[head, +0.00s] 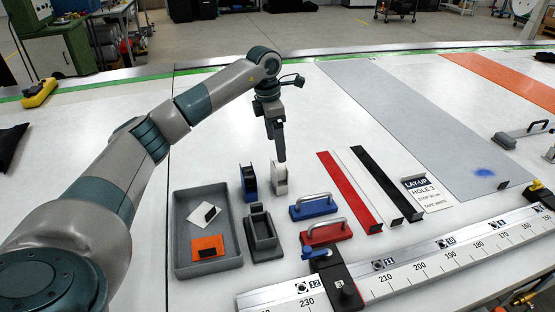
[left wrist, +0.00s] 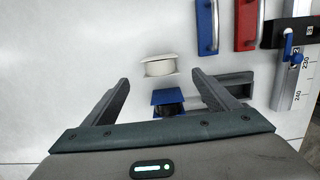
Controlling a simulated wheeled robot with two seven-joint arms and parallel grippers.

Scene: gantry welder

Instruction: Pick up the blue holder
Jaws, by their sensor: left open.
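The blue holder (head: 249,184) stands upright on the white table, just right of the grey tray's far corner. It also shows in the left wrist view (left wrist: 168,97), between my fingers in the picture and partly cut off by the gripper body. A white holder (head: 280,179) stands close to its right and shows in the left wrist view (left wrist: 158,67). My left gripper (head: 281,157) points down above and near the white holder in the head view. Its two fingers are spread and empty in the left wrist view (left wrist: 163,82). My right gripper is not in view.
A dark grey holder (head: 263,237) stands nearer than the blue one. The grey tray (head: 180,232) holds a white and an orange piece. Blue (head: 314,211) and red (head: 326,238) handled blocks, coloured strips and a ruler rail (head: 400,275) lie right.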

